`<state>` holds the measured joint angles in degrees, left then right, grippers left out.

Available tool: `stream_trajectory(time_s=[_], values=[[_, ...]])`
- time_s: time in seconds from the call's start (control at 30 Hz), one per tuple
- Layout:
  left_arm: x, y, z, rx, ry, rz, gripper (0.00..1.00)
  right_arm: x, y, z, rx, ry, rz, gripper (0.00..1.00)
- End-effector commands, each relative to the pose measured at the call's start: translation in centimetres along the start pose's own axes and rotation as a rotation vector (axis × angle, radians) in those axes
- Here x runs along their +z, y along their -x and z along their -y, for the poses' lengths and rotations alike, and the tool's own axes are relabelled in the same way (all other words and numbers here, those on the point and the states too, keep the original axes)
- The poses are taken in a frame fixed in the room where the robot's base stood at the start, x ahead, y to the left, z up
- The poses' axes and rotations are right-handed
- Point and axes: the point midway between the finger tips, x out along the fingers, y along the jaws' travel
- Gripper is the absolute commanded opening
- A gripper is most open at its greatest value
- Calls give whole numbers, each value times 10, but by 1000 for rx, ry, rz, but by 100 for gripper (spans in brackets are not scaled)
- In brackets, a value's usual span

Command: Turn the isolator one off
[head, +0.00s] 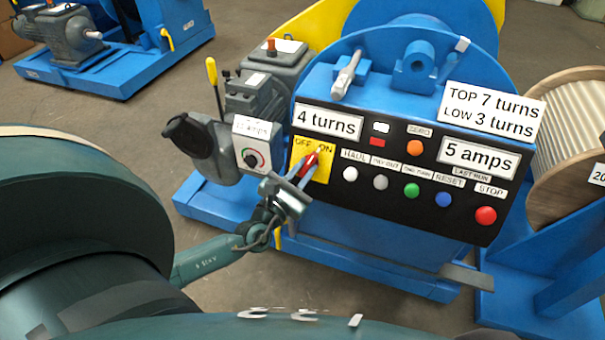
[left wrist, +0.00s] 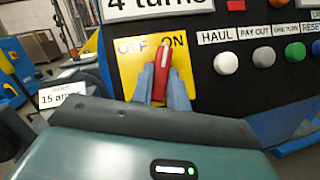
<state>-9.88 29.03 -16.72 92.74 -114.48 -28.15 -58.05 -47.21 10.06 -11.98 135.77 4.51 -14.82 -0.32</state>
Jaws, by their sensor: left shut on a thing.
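The isolator is a red handle (head: 309,164) on a yellow plate (head: 325,172) marked OFF on the left and ON on the right. It sits at the left end of the black control panel (head: 375,205). In the left wrist view the red handle (left wrist: 161,78) stands nearly upright, its top leaning toward ON. My left gripper (head: 300,172) is shut on the handle. Its two grey fingers (left wrist: 160,88) lie on either side of it and hide its lower part. My right gripper is out of view.
Left of the plate is a grey box with a dial (head: 251,158) and an amps label. Push buttons, including a white one (head: 350,174) and a red one (head: 486,215), line the panel. A yellow-knobbed lever (head: 212,75) stands behind. A wooden reel (head: 570,130) is at right.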

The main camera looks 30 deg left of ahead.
Motion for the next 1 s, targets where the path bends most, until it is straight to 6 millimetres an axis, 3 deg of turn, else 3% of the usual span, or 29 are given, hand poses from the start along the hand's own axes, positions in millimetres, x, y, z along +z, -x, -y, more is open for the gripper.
stream_trajectory(time_s=[0.27, 0.47, 1.0], values=[[-2, 1, 5, 154, 220, -1, 0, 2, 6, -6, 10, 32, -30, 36], [-1, 0, 7, 264, 376, -2, 0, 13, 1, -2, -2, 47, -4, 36], [4, -2, 10, 543, 768, -2, 0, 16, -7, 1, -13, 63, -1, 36]])
